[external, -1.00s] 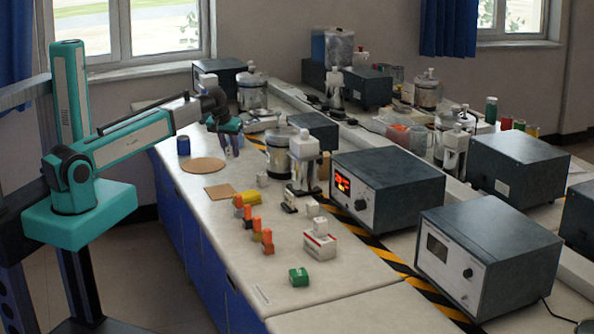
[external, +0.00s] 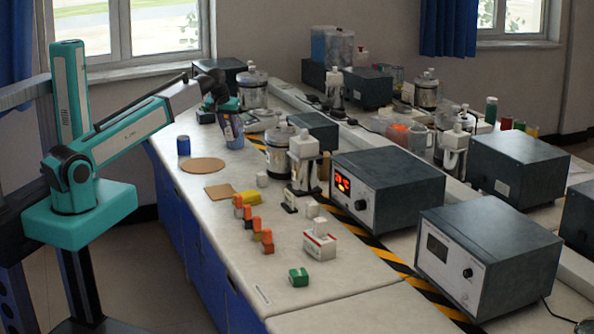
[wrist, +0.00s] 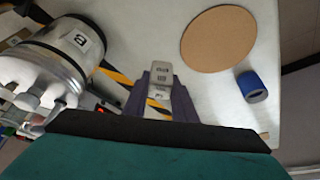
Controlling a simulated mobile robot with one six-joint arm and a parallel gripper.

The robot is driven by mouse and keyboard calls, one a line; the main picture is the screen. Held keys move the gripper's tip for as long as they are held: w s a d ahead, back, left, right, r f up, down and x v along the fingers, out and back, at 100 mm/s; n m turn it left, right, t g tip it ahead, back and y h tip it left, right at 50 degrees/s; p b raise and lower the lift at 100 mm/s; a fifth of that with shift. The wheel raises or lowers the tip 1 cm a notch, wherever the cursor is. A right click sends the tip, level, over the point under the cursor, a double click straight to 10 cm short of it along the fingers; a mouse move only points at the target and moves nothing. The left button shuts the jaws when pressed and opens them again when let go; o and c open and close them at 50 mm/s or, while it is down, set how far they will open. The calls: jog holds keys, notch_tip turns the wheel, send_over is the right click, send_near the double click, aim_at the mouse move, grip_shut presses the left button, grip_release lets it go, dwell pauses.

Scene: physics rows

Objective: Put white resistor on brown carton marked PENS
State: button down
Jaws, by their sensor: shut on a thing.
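My gripper (external: 231,130) is near the far left end of the bench, above its top. In the wrist view, its purple fingers (wrist: 160,92) are shut on a small pale grey-white block with dark marks, which I take for the white resistor (wrist: 160,74). In the external view the fingers hide the block. No carton with a readable PENS mark shows. A flat brown square (external: 220,192) lies on the bench, nearer the camera than the gripper, with no lettering I can read.
A round brown disc (external: 203,165) and a blue cylinder (external: 183,145) stand left of the gripper. A metal canister (external: 279,150) is to its right. Orange-topped blocks (external: 257,228), a yellow block (external: 248,198) and grey instrument boxes (external: 388,190) stand further along the bench.

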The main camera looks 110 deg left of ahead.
notch_tip(320, 180, up, 12)
jog(key=m+t+p, duration=0.2)
jog(key=m+p, duration=0.2)
send_over(327, 153)
jog(key=s+d, duration=0.1)
jog(key=shift+m, duration=0.3)
jog(key=f, duration=0.5)
jog(key=shift+w+d, duration=0.2)
jog(key=shift+h, duration=0.3)
jog(key=shift+f+p, duration=0.8)
jog(key=shift+f, duration=2.35)
jog(key=shift+f, duration=0.1)
jog(key=shift+f+p, duration=0.5)
jog(key=shift+f, duration=1.3)
